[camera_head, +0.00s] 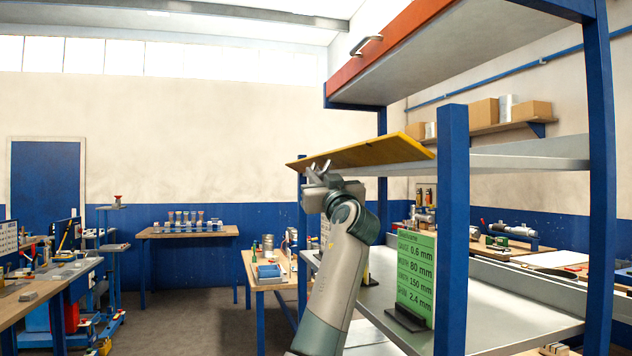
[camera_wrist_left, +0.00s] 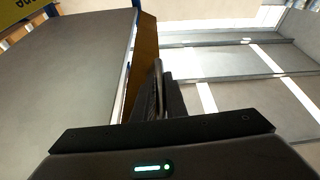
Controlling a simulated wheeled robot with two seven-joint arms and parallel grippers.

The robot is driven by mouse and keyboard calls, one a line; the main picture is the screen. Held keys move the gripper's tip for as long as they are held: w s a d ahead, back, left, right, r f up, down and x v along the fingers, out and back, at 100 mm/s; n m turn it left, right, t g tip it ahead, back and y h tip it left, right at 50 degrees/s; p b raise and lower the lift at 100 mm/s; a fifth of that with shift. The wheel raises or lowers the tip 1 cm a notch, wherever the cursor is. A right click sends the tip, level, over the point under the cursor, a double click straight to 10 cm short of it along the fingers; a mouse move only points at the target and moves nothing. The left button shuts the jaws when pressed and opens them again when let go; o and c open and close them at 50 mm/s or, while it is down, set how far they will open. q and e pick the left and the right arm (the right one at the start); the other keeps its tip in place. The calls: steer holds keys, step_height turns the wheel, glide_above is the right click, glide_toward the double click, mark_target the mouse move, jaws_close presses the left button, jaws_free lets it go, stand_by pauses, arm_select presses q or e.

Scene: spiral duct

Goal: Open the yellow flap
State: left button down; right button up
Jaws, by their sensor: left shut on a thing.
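The yellow flap (camera_head: 372,151) is swung up on the blue-posted shelf rack, close to horizontal and tilted a little, its free edge toward the left. My left gripper (camera_head: 318,172) is just under the flap's near left edge, shut on what looks like the flap's handle; the handle is mostly hidden by the fingers. In the left wrist view the flap's brownish-yellow face (camera_wrist_left: 148,52) stands beside the dark fingers (camera_wrist_left: 158,92), which are together. My right gripper is in neither view.
Above is an orange flap (camera_head: 395,38) with a metal handle. A blue post (camera_head: 452,220) stands right of my arm. A green sign (camera_head: 416,275) stands on the lower shelf. A bench (camera_head: 186,232) is at the back; the floor left of the rack is clear.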

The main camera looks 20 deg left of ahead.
arm_select(q)
steer(key=shift+d+f+n+y, duration=0.15)
steer(key=shift+f+n+y, duration=0.25)
steer(key=shift+n, duration=0.3)
steer(key=shift+w+n+g, duration=0.1)
steer(key=shift+n+g, duration=0.3)
steer(key=shift+n, duration=0.2)
steer(key=n, duration=0.1)
steer(key=n+g+y, duration=0.1)
steer(key=n, duration=0.1)
steer(key=f+n, duration=0.1)
steer(key=shift+w+d+f+n+g+y, duration=0.1)
steer(key=shift+w+d+n+g+y, duration=0.1)
steer(key=shift+d+n+g+y, duration=0.15)
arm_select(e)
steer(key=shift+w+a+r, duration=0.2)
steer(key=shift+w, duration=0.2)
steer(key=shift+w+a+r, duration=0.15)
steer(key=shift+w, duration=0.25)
arm_select(q)
steer(key=shift+g, duration=0.25)
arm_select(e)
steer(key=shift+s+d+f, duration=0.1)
